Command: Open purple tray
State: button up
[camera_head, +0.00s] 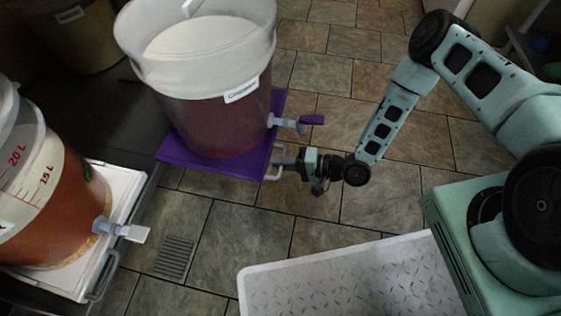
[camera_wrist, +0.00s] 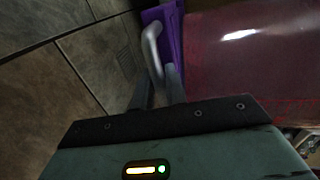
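The purple tray (camera_head: 172,152) juts out to the right from the dark counter over the floor. A large clear bucket (camera_head: 222,120) of dark red liquid stands upright on it. The tray has a pale metal handle (camera_head: 268,177) on its right front edge. My gripper (camera_head: 283,160) is at this handle. In the wrist view, the handle (camera_wrist: 151,42) runs down between my two close-set fingers (camera_wrist: 158,85), and my gripper looks shut on it. The purple tray edge (camera_wrist: 172,45) shows just beyond. The exact finger contact is partly hidden.
A white tray (camera_head: 128,185) with a bucket of orange liquid (camera_head: 60,215) stands at the left. The red bucket's tap (camera_head: 290,124) sticks out above my gripper. Tiled floor with a drain (camera_head: 174,256) is clear below the purple tray.

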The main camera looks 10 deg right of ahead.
jog(key=shift+o, duration=1.2)
jog(key=p+v, duration=0.5)
jog(key=v, duration=1.2)
jog(key=shift+d, duration=0.2)
jog(key=shift+s, duration=0.1)
